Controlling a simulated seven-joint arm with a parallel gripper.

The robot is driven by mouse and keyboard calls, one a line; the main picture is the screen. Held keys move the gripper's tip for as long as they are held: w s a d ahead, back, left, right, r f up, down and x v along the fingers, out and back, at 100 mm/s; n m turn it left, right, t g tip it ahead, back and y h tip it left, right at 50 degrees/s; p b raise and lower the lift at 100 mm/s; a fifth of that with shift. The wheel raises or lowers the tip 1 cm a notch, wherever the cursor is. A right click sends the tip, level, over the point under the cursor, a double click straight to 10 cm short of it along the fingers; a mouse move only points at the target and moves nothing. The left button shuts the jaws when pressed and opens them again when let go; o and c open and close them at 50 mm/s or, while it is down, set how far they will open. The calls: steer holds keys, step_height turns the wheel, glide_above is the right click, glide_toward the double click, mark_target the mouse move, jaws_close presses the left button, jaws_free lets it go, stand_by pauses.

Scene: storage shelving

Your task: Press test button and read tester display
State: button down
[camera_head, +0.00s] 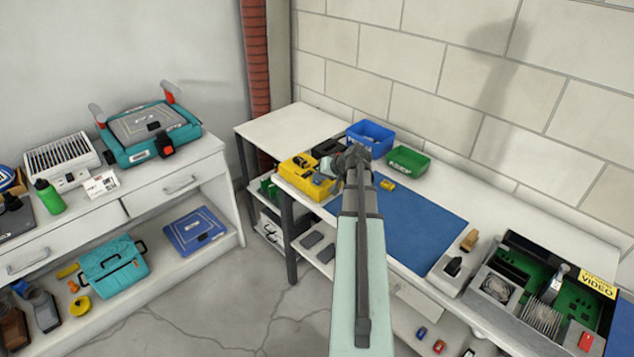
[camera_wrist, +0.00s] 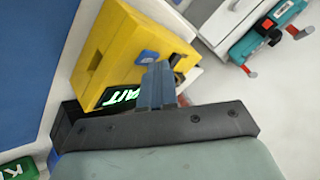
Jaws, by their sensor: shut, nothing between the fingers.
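The yellow tester (camera_head: 296,180) stands at the far left end of the workbench in the head view. In the wrist view the tester (camera_wrist: 110,45) fills the upper middle. Its dark display (camera_wrist: 124,97) shows green letters, turned in the picture and partly hidden by my fingers; they look like "WAIT". A small blue button (camera_wrist: 149,57) is on the tester's yellow face. My gripper (camera_wrist: 157,68) is shut and empty, with its fingertips over the tester close to the blue button. I cannot tell whether they touch it.
A blue bin (camera_head: 372,134) and a green bin (camera_head: 408,160) stand behind and right of the tester. A blue mat (camera_head: 420,230) covers the bench middle, mostly bare. An open electronics case (camera_head: 540,300) is at right. A white cabinet (camera_head: 150,205) stands at left.

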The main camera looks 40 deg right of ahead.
mark_target(319, 183)
steer(key=shift+r, duration=0.8)
steer(key=shift+r, duration=2.5)
steer(key=a+f+n+g+y, duration=0.15)
steer(key=a+f+g, duration=0.25)
steer(key=a+f, duration=1.2)
steer(key=s+a+f+n+g+y, duration=0.1)
steer(key=s+a+f+g, duration=0.15)
steer(key=a+f, duration=0.55)
steer(key=s+a+f+n+g, duration=0.15)
steer(key=s+a+f, duration=0.25)
steer(key=a+f, duration=0.4)
steer(key=s+a+f+n+g, duration=0.1)
steer(key=s+a+f+g, duration=0.3)
steer(key=s+a+f, duration=0.85)
steer(key=s+a+f+n+g+h, duration=0.1)
steer(key=s+g, duration=0.1)
steer(key=s, duration=0.6)
steer(key=s+a+f+n+g+h, duration=0.1)
steer(key=s+a+g+h, duration=0.1)
steer(key=s, duration=0.7)
steer(key=shift+n, duration=0.4)
